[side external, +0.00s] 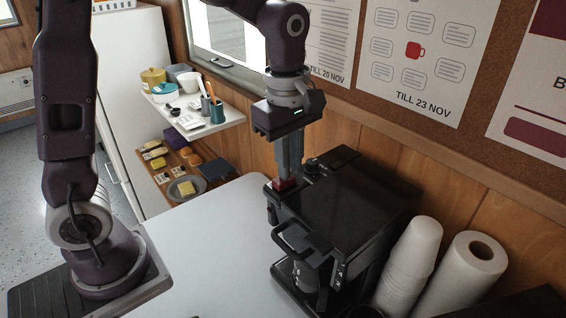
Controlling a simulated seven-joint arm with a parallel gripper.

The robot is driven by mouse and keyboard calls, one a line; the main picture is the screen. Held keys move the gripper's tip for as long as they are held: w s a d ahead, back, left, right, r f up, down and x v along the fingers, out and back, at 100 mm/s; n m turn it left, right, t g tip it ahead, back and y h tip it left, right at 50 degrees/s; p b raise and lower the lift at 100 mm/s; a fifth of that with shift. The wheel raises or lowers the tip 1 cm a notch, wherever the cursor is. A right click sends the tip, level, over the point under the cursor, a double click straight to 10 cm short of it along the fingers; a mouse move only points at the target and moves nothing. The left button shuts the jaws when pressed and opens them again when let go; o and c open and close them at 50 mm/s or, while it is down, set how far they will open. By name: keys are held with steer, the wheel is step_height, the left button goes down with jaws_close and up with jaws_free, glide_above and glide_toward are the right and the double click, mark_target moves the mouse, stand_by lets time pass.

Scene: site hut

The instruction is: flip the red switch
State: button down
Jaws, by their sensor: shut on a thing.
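The red switch (284,184) sits on the top of a black coffee machine (350,205), near its left back edge. My gripper (287,176) points straight down over it. Its fingers are at the switch and touch it or close on it. They hide the switch's upper part, so I cannot tell which way it is tipped. The machine has a dark handle (293,237) at its front and a small knob (312,166) behind the switch.
Stacked white cups (409,262) and a paper roll (462,270) stand right of the machine. The white table (215,250) is clear to the left. A wall shelf (205,122) with jars and cups is behind. The board wall is close behind the machine.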

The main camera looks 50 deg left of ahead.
mark_target(274, 182)
steer(key=shift+s+a+f, duration=0.1)
steer(key=shift+s+f, duration=0.2)
steer(key=shift+f, duration=0.25)
steer(key=shift+s, duration=0.7)
step_height(274, 182, up, 15)
steer(key=shift+w, duration=0.25)
steer(key=shift+r, duration=0.1)
steer(key=shift+s+a+t, duration=0.1)
steer(key=shift+s+t, duration=0.4)
steer(key=shift+s, duration=0.4)
